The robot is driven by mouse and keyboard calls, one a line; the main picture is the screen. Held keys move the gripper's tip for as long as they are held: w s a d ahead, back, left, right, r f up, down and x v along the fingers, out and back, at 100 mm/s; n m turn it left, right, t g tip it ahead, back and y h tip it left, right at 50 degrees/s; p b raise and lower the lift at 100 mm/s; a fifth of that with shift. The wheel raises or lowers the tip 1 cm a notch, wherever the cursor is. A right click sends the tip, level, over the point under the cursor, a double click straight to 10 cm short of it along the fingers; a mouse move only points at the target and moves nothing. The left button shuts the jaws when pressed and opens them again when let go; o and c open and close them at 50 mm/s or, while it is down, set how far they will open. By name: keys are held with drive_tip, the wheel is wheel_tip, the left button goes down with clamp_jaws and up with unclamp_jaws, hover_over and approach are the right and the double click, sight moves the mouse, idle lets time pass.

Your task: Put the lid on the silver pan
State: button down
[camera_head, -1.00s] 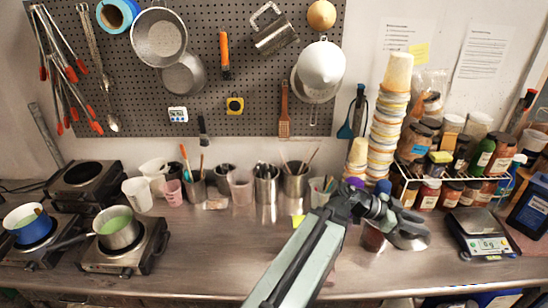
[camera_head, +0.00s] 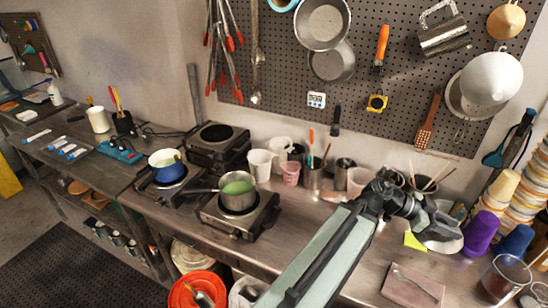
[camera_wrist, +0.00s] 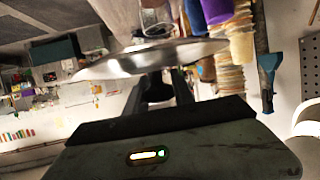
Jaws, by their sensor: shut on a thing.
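The silver pan (camera_head: 238,202) stands on the front right hot plate (camera_head: 242,222), left of my arm in the head view. It is uncovered and holds green liquid, and its handle points left. My gripper (camera_head: 408,203) is shut on the silver lid (camera_head: 446,244), above the right part of the bench and well to the right of the pan. The lid is partly hidden behind my gripper in the head view. In the wrist view the lid (camera_wrist: 150,60) shows nearly edge-on, tilted, at the jaws; the grip point itself is hidden.
A blue pan (camera_head: 168,172) sits on another hot plate to the left. Cups and tool pots (camera_head: 312,174) line the bench behind, between pan and gripper. A purple cup (camera_head: 481,233) and a glass jar (camera_head: 505,277) stand right. An orange bucket (camera_head: 198,292) is below the bench.

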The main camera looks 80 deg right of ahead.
drive_tip(key=w+d+f+n+t+h+b, duration=0.1)
drive_tip(key=w+d+n+h, duration=0.25)
drive_tip(key=w+d, duration=0.85)
drive_tip(key=w+d+f+n+t+h+b, duration=0.1)
drive_tip(key=w+d+n+h, duration=0.25)
drive_tip(key=w+d, duration=0.85)
drive_tip(key=w+n+t+h, duration=0.6)
drive_tip(key=w, duration=3.8)
wheel_tip(320, 180, down, 7)
drive_tip(key=b, duration=0.6)
drive_tip(key=shift+a+r+b, duration=0.2)
drive_tip(key=shift+a+b, duration=0.15)
drive_tip(key=shift+s+a+f, duration=0.1)
drive_tip(key=shift+a, duration=0.05)
drive_tip(key=shift+f+b, duration=0.75)
drive_tip(key=shift+b, duration=0.1)
